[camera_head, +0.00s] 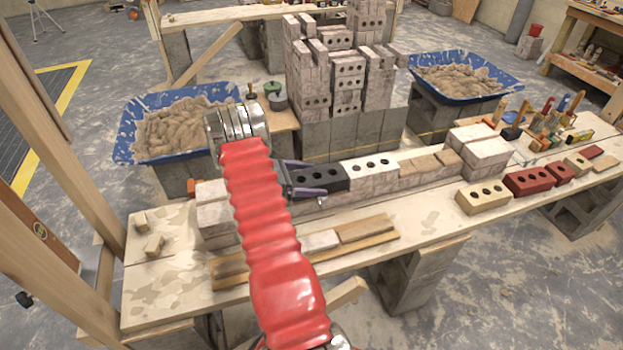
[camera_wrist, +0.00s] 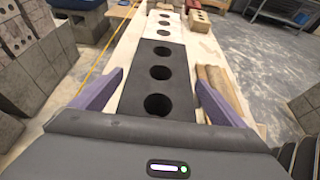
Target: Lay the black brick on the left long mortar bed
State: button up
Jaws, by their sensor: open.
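The black brick (camera_head: 341,182) has several round holes and lies on the left part of the low brick wall (camera_head: 360,190), end to end with a white brick (camera_head: 371,167). My gripper (camera_head: 320,178) is open, with its purple fingers on either side of the black brick. In the wrist view the black brick (camera_wrist: 152,86) lies between the spread fingers (camera_wrist: 160,78), with a gap visible on both sides. The white brick (camera_wrist: 163,24) is just beyond it. Any mortar under the black brick is hidden. Tan patches (camera_head: 418,165) top the wall right of the white brick.
Blue mortar tubs stand behind on the left (camera_head: 122,140) and right (camera_head: 505,80). A tall brick stack (camera_head: 348,75) rises behind the wall. Red bricks (camera_head: 528,181), a tan brick (camera_head: 483,198) and tools (camera_head: 545,125) occupy the right of the plank table (camera_head: 180,285).

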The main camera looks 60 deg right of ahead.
jog(key=v, duration=1.4)
jog(key=shift+w+d, duration=0.1)
jog(key=shift+d, duration=0.05)
jog(key=shift+f+m, duration=0.3)
jog(key=shift+f, duration=0.05)
jog(key=a+f, duration=0.1)
jog(key=s+a+f+m+y, duration=0.2)
jog(key=a+f, duration=0.1)
jog(key=shift+s+a, duration=0.1)
jog(key=shift+s, duration=0.05)
jog(key=a+r+m+t+y, duration=0.25)
jog(key=a+r, duration=0.35)
jog(key=a, duration=0.4)
jog(key=s+a+r+m+t+y, duration=0.1)
jog(key=a+r+m+t, duration=0.15)
jog(key=a+r, duration=0.45)
jog(key=a+r+m+t+y, duration=0.2)
jog(key=a+r+t, duration=0.15)
jog(key=a, duration=0.85)
jog(key=s+a+r+t+y, duration=0.1)
jog(key=s+a+r+t, duration=0.2)
jog(key=a+r, duration=0.4)
jog(key=s+a+r+t+y, duration=0.1)
jog(key=s+a+r+t, duration=0.2)
jog(key=a+r, duration=0.3)
jog(key=shift+s+a+r+n, duration=0.35)
jog(key=shift+s+a, duration=0.3)
jog(key=shift+a, duration=0.55)
